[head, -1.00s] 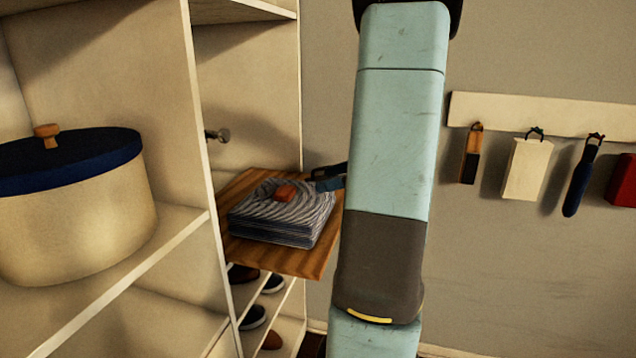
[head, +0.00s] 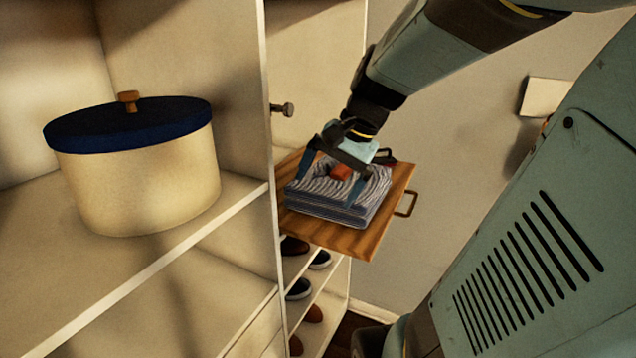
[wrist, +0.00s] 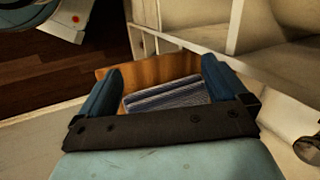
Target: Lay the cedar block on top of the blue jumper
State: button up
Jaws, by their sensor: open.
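The blue jumper (head: 325,208) is a folded, grey-blue striped stack on a wooden board (head: 375,238). A small orange-red block (head: 341,173), which looks like the cedar block, lies on its top near the middle. My gripper (head: 331,190) is open above the jumper, its two blue fingers spread to either side of the block. I cannot tell whether the fingertips touch the cloth. In the wrist view the striped jumper (wrist: 165,97) shows between my fingers; the block is not visible there, perhaps hidden by the gripper's dark crossbar.
A cream round box (head: 140,185) with a dark blue lid stands on the left shelf. An upright panel with a knob (head: 283,110) is close left of my gripper. A dark object (head: 385,156) lies behind the jumper. Shoes (head: 298,290) sit on lower shelves.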

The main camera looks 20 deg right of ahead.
jog(key=s+a+r+n+t+h, duration=0.2)
jog(key=s+n, duration=0.4)
jog(key=n, duration=0.3)
jog(key=shift+a+r+t+h, duration=0.25)
jog(key=shift+r+t+h, duration=0.15)
jog(key=shift+h, duration=0.5)
jog(key=shift+s, duration=0.15)
jog(key=shift+c, duration=0.2)
